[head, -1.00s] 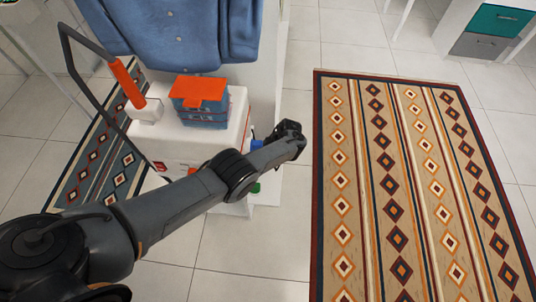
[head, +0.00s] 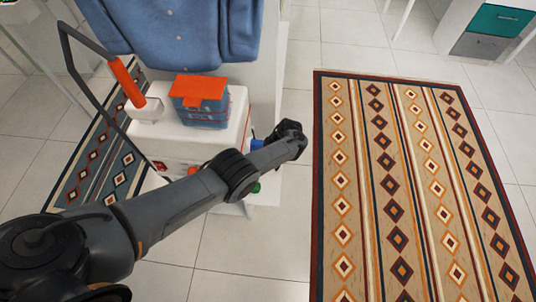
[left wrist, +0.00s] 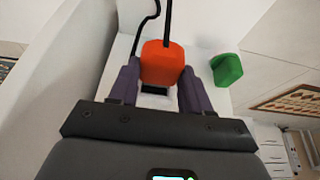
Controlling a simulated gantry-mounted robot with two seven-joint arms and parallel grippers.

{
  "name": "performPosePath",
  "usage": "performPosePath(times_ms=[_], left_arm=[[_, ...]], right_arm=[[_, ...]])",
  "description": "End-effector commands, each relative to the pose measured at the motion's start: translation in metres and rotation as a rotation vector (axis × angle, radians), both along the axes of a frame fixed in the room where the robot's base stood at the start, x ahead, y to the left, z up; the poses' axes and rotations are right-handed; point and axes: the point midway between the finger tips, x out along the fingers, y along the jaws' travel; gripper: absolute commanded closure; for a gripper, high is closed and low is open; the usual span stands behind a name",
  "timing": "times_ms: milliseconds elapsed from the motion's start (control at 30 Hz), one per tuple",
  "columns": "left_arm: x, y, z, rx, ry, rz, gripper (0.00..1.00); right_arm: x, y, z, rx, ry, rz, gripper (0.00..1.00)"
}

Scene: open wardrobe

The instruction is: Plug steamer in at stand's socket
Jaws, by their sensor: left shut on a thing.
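In the left wrist view my left gripper (left wrist: 160,76) has its two purple fingers on either side of an orange plug-like block (left wrist: 162,60), shut on it. A black cord rises from the block, and a dark piece shows just below it. I cannot tell whether the block touches a socket. In the head view my left gripper (head: 290,137) is at the right side of the white steamer-like unit (head: 170,140); its fingertips and the plug are hidden. My right gripper is not in view.
A blue box with an orange lid (head: 200,92) sits on the white unit, below a hanging blue garment (head: 180,35). A green block (left wrist: 227,70) is right of the plug in the wrist view. A blue piece (head: 256,144) is near my gripper. A patterned rug (head: 400,180) lies right.

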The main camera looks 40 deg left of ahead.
Motion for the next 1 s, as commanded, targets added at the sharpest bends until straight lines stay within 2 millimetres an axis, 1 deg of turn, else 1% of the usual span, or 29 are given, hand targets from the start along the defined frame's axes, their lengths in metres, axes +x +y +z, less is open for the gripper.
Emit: performPosePath(times_ms=[700, 1000], left_arm=[[0.0, 0.0002, 0.0003, 0.0, 0.0, -0.001, 0.82], [-0.0027, 0.0044, 0.001, 0.0, 0.0, 0.0, 0.82]], right_arm=[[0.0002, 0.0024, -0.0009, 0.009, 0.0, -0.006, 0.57], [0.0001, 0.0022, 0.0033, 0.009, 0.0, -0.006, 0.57]])
